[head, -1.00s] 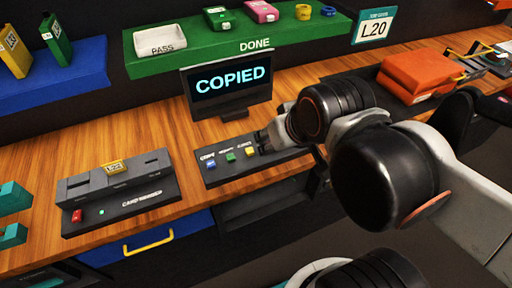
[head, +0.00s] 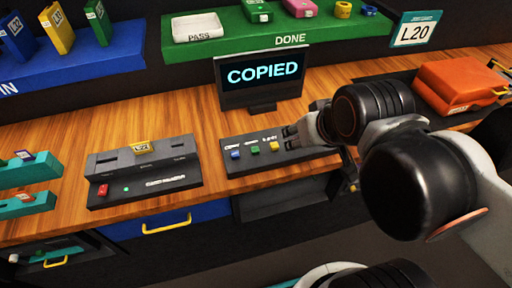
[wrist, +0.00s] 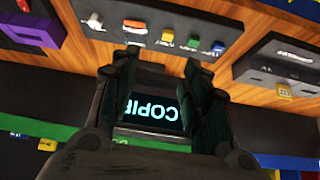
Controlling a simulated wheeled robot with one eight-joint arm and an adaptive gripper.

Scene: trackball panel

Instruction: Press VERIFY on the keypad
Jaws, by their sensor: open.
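The keypad (head: 245,165) is a dark sloped panel on the wooden bench. In the head view it shows a blue button (head: 235,155), a green button (head: 254,150) and a yellow button (head: 274,146); their small labels are too blurred to read surely. My gripper (head: 288,138) is over the keypad's right part, just right of the yellow button, and hides that end. In the wrist view my gripper (wrist: 160,62) is open and empty. Contact with a button cannot be told.
A monitor (head: 262,82) behind the keypad reads COPIED. A card reader-like dark device (head: 145,172) stands to the left, with a yellow labelled piece (head: 142,147) in it. A green DONE shelf (head: 230,45) is behind.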

